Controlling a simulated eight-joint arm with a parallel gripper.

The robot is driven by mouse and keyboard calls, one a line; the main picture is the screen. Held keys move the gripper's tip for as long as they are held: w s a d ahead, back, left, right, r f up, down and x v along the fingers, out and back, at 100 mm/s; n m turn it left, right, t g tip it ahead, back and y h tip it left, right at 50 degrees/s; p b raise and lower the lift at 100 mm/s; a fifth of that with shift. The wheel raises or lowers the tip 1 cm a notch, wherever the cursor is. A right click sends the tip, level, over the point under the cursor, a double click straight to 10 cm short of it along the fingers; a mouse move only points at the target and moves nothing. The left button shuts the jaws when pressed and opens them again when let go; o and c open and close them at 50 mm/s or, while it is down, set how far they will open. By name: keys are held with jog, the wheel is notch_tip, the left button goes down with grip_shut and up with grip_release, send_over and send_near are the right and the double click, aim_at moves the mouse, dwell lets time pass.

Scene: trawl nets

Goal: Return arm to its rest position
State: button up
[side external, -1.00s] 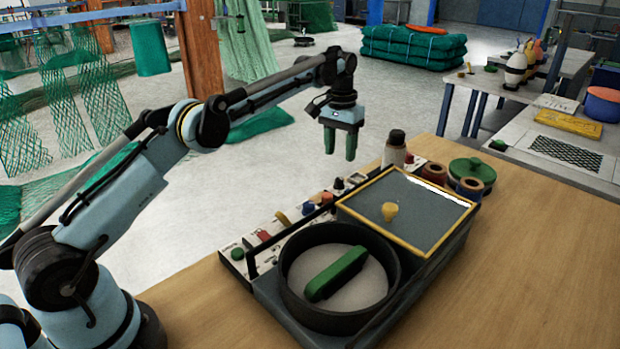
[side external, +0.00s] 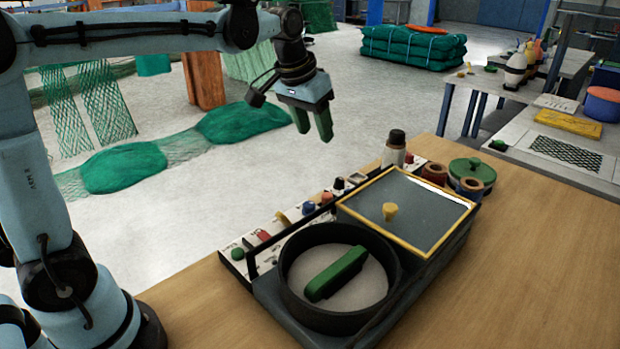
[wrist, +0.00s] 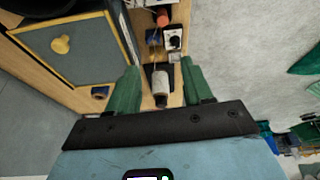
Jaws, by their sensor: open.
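My gripper (side external: 312,122) has green fingers and hangs in the air, tilted, above and behind the wooden bench in the side view. Its fingers are apart and nothing is between them. In the wrist view my gripper (wrist: 160,84) shows both green fingers spread, with the bench and its items beyond them. My arm is raised and bent, with its forearm roughly level at the upper left of the side view.
On the bench (side external: 520,262) stand a round black pan (side external: 290,300) holding a green bar (side external: 335,273), a yellow-framed panel (side external: 430,222) with a yellow knob, a dark-capped bottle (side external: 394,152) and a green-lidded pot (side external: 472,170). Green nets (side external: 125,167) lie on the floor.

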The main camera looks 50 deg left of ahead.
jog(key=s+d+f+t, duration=0.1)
jog(key=s+f, duration=0.3)
jog(key=s, duration=0.4)
jog(key=s+d+f+t, duration=0.1)
jog(key=s+f+t, duration=0.1)
jog(key=s, duration=0.5)
jog(key=shift+s+f+m, duration=0.4)
jog(key=shift+f, duration=0.45)
jog(key=shift+o, duration=0.4)
